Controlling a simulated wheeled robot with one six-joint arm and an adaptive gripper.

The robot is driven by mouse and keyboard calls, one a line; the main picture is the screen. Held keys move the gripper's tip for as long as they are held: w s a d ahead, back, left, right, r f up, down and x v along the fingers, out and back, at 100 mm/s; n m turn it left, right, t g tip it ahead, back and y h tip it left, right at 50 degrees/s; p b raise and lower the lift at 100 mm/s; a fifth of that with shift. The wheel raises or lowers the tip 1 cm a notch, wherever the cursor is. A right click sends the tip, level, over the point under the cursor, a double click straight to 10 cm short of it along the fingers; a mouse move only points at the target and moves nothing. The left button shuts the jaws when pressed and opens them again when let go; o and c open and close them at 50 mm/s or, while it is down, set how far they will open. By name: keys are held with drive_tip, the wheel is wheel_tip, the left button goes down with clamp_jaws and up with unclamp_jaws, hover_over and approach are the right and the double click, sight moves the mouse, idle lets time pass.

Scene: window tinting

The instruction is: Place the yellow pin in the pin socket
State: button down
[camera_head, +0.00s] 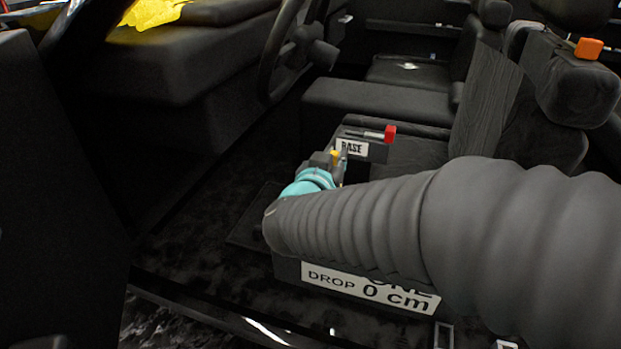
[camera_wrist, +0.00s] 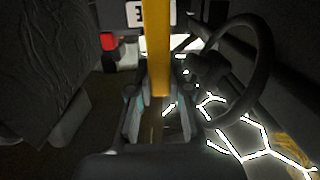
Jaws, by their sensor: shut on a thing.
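The yellow pin (camera_wrist: 158,50) stands long and vertical in the middle of the wrist view, its lower end between the fingers of my gripper (camera_wrist: 160,92). My gripper is shut on it. In the head view only a small yellow bit of the pin (camera_head: 334,157) shows beside my gripper (camera_head: 336,168), in front of a dark block with a white "BASE" label (camera_head: 352,149). In the wrist view the pin passes in front of part of this label (camera_wrist: 135,13). I cannot make out the pin socket's opening in either view.
A red-tipped rod (camera_head: 389,133) lies on top of the labelled block. A steering wheel (camera_head: 283,50) is behind to the left, and seats (camera_head: 520,110) are to the right. An orange block (camera_head: 589,48) sits upper right.

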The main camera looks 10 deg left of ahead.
drive_tip(key=shift+w+a+f+b, duration=0.1)
drive_tip(key=shift+a+f+b, duration=0.15)
drive_tip(key=shift+a+f, duration=0.95)
drive_tip(key=shift+w+a+f+b, duration=0.1)
drive_tip(key=shift+a+f+b, duration=0.2)
drive_tip(key=shift+a+f, duration=0.85)
drive_tip(key=shift+w+a+f+b, duration=0.1)
drive_tip(key=shift+a+f+b, duration=0.15)
drive_tip(key=shift+a+f, duration=0.95)
drive_tip(key=shift+d+f, duration=0.4)
drive_tip(key=shift+f, duration=0.05)
drive_tip(key=shift+f, duration=0.15)
drive_tip(key=c, duration=1.1)
unclamp_jaws()
